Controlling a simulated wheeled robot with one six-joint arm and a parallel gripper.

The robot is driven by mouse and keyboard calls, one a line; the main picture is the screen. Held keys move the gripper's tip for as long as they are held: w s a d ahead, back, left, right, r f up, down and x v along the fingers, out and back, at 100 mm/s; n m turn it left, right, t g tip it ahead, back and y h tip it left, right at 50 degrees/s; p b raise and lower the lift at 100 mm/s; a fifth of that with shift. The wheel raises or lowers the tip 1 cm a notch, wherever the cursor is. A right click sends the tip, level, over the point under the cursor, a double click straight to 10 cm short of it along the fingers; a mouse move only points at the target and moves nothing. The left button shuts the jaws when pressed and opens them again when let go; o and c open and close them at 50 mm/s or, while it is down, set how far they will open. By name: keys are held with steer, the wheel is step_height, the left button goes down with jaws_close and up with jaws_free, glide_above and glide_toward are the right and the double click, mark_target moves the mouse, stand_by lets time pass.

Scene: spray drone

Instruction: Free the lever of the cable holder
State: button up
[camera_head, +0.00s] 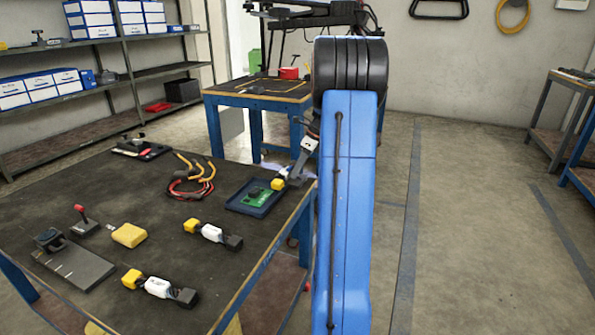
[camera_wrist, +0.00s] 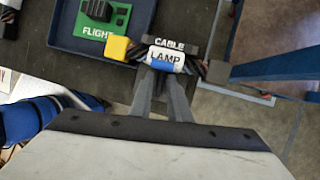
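My gripper (camera_wrist: 164,78) is at the right edge of the near table, seen in the head view (camera_head: 291,176). Its fingers close around a short cable with a white LAMP tag (camera_wrist: 166,57). This cable has a yellow plug (camera_wrist: 117,47) on the left and a dark braided part on the right. A dark grey block marked CABLE (camera_wrist: 173,44) shows just behind the tag; I cannot tell whether they touch. It may be the cable holder, but its lever is not clear. The yellow plug also shows in the head view (camera_head: 278,184).
A blue tray (camera_head: 246,203) with a green FLIGHT board (camera_wrist: 101,18) lies beside the gripper. Two more tagged cables (camera_head: 211,231) (camera_head: 158,286), a red-knobbed lever (camera_head: 84,217) and a yellow piece (camera_head: 129,235) lie on the table.

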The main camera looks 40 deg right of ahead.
jaws_close()
steer(key=shift+s, duration=0.1)
steer(key=shift+s+d+r+t+y, duration=0.1)
steer(key=shift+s+d+t+y, duration=0.15)
steer(key=shift+t, duration=0.35)
steer(key=shift+s+r+t+y, duration=0.15)
steer(key=shift+t+y, duration=0.2)
steer(key=shift+t, duration=0.25)
steer(key=shift+s+d+t+y, duration=0.1)
steer(key=shift+s+t+y, duration=0.15)
steer(key=shift+t, duration=0.35)
steer(key=shift+s+d+t+y, duration=0.1)
steer(key=shift+s+t+y, duration=0.15)
steer(key=shift+t, duration=0.35)
steer(key=shift+s+d+f+n+t+y, duration=0.15)
steer(key=shift+s+n+t+y, duration=0.35)
steer(key=shift+t, duration=0.6)
steer(key=shift+s+d+f+n+t+y, duration=0.1)
steer(key=shift+s+t+y, duration=0.1)
steer(key=shift+t+y, duration=0.7)
steer(key=shift+t, duration=0.3)
